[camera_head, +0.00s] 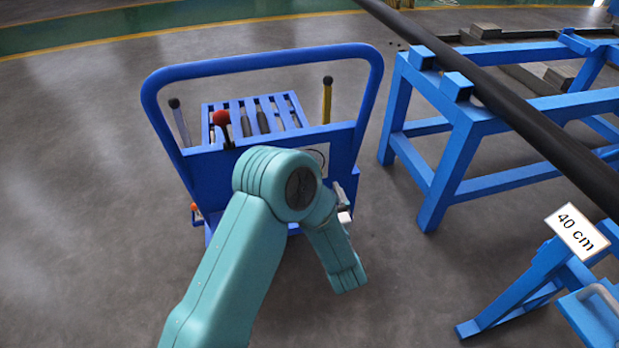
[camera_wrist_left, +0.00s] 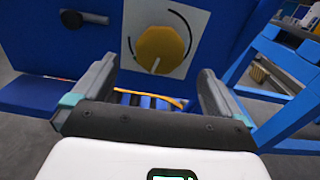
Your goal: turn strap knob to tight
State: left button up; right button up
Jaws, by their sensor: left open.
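The yellow round strap knob (camera_wrist_left: 160,49) sits on a white plate (camera_wrist_left: 192,24) with a black arc, on the blue panel of a cart (camera_head: 265,68). A short pale mark on the knob points down and slightly left. My left gripper (camera_wrist_left: 157,67) is open and empty, facing the panel. Its fingers are spread wider than the knob, which shows just beyond and above the gap between the tips. In the head view my left arm hides the knob, and only part of the plate (camera_head: 319,157) shows. My right gripper is not in view.
A red-topped lever (camera_head: 221,118) and a yellow post (camera_head: 327,100) stand on the cart. A dark round knob (camera_wrist_left: 72,19) is left of the plate. A blue stand (camera_head: 460,150) carrying a long black pipe (camera_head: 510,105) is to the right. Floor left of the cart is clear.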

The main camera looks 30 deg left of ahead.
pick_arm(q)
jog(key=b+x, duration=0.1)
jog(key=x, duration=0.6)
jog(key=shift+w+a, duration=0.15)
jog(key=shift+w, duration=0.05)
